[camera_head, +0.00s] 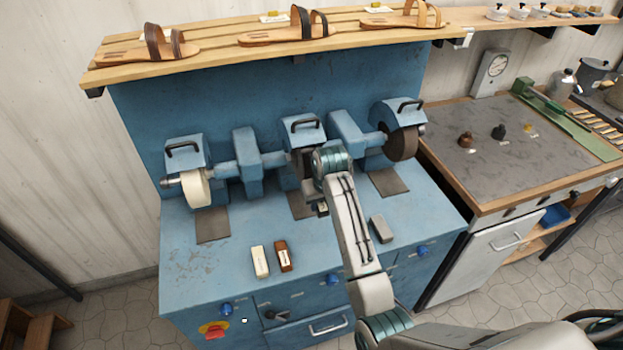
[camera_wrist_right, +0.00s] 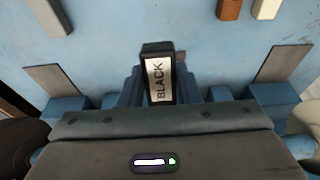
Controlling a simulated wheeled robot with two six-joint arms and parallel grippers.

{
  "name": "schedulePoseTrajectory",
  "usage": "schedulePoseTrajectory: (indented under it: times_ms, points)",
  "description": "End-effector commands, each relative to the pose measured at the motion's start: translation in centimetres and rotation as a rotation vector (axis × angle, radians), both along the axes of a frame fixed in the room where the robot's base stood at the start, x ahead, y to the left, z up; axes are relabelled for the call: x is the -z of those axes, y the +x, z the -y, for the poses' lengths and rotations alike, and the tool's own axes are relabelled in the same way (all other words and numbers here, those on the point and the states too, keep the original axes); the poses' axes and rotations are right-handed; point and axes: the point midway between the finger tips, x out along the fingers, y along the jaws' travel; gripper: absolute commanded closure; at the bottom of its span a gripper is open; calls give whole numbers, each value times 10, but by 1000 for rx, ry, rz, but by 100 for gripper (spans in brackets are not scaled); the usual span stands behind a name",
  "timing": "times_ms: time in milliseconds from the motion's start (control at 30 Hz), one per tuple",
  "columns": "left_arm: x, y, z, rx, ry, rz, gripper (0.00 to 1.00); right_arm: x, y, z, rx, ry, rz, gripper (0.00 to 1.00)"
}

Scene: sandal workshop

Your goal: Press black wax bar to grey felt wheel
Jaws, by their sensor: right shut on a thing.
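The black wax bar (camera_wrist_right: 158,76), with a white label reading BLACK, is held in my right gripper, which is shut on it. In the head view, my right gripper (camera_head: 322,208) is mostly hidden behind my own arm, in front of the middle wheel station. The middle wheel (camera_head: 306,163), which looks dark grey and is likely the felt one, shows only as a sliver beside my wrist. I cannot tell whether the bar touches it. In the wrist view the gripper body hides that wheel. My left gripper is out of view.
A white wheel (camera_head: 196,188) is at left and a dark wheel (camera_head: 401,144) at right on the blue machine (camera_head: 235,290). A white bar (camera_head: 260,262), a brown bar (camera_head: 283,255) and a grey block (camera_head: 381,229) lie on its front top. Sandals stand on the shelf (camera_head: 225,56) above.

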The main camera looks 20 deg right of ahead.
Motion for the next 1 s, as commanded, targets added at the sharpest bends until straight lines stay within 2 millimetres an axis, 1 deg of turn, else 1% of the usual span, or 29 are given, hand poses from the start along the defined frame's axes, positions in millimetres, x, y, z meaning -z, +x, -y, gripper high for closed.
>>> schedulePoseTrajectory:
  times_ms: [300,500,633,1000]
  points:
    - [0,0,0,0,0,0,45,7,-26,1,0,1,-2,92]
    - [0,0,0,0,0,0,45,10,-39,1,0,0,-1,92]
    - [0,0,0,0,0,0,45,11,-43,1,0,0,-1,92]
    - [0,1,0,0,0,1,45,11,-43,1,0,0,-2,92]
